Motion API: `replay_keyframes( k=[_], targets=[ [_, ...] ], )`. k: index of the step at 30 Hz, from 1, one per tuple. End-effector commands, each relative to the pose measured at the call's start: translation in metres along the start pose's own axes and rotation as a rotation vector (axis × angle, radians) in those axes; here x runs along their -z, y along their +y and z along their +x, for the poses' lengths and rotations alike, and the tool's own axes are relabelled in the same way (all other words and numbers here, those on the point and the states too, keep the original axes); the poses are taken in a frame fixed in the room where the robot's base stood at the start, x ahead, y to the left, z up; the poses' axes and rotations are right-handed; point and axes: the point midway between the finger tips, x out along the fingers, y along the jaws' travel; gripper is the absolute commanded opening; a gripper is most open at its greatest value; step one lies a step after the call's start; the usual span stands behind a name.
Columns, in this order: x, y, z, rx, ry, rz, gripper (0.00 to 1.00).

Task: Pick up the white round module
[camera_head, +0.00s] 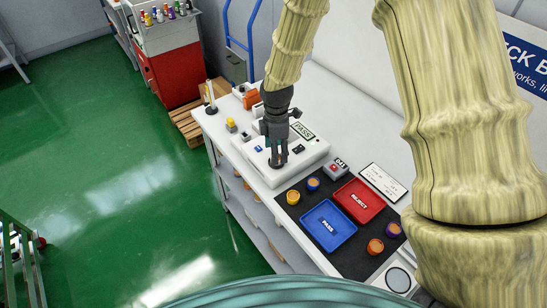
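My gripper (277,160) is dark and points down over the white test box (310,153), which carries a "PASS" display. Its fingertips are close to the box's top, and contact is unclear. The fingers look near each other, but they are too small to tell whether they are open or shut or hold anything. I cannot clearly make out a white round module; one may be hidden by the gripper. A pale round disc with a dark rim (399,280) shows at the bench's near end, and I cannot tell what it is.
A dark mat (338,262) on the white bench holds a blue PASS tray (309,240) and a red REJECT tray (372,216). Green floor lies open to the left.

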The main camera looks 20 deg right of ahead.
Motion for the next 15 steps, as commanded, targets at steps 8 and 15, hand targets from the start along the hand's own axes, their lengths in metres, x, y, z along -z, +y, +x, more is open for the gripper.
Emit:
replay_keyframes(
  k=[8,15],
  targets=[
    [0.0,0.003,0.025,0.005,0.0,0.0,0.59],
    [0.002,0.004,0.029,0.003,0.0,-0.002,0.59]
  ],
)
